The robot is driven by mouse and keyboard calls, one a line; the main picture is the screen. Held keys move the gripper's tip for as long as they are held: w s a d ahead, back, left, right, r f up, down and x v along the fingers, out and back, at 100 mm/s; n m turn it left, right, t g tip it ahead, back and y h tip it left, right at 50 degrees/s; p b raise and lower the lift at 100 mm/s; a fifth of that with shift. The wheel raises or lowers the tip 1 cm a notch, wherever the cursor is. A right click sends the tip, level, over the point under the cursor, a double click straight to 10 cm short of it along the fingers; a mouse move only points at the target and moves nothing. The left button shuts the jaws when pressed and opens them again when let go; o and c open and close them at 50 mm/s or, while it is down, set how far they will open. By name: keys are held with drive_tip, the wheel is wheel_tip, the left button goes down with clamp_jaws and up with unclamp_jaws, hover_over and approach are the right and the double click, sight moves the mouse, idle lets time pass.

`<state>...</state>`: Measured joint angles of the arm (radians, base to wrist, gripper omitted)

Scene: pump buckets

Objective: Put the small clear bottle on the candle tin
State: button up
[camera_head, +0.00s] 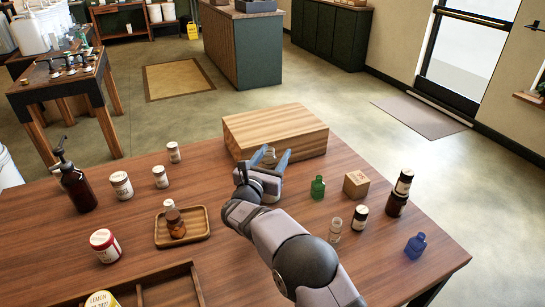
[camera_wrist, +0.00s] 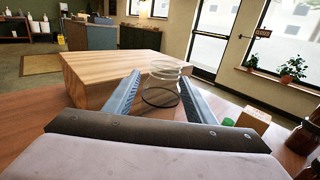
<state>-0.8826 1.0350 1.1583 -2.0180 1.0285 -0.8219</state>
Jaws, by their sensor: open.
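My gripper (camera_head: 264,168) is open, its two fingers pointing at the wooden block. A clear glass vessel (camera_head: 270,155) stands between or just beyond the fingertips. In the wrist view this see-through vessel (camera_wrist: 165,83) shows rings and a dark base, close to the right finger; I cannot tell whether they touch. A small clear bottle (camera_head: 335,230) with a pale label stands upright on the table, right of my arm. No tin is clearly marked as the candle tin; a round yellow-topped container lettered LEMON (camera_head: 102,299) is cut off at the bottom edge.
A wooden block (camera_head: 275,132) stands at the table's back. A green bottle (camera_head: 318,188), a small box (camera_head: 356,184), stacked dark jars (camera_head: 397,203) and a blue bottle (camera_head: 415,246) stand right. A tray (camera_head: 198,239) with a brown bottle (camera_head: 175,224) and several jars are left.

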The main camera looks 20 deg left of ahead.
drive_tip(key=shift+s+r, duration=0.1)
drive_tip(key=s+b, duration=0.1)
drive_tip(key=s, duration=1.1)
drive_tip(key=shift+b, duration=0.3)
drive_tip(key=shift+w, duration=0.1)
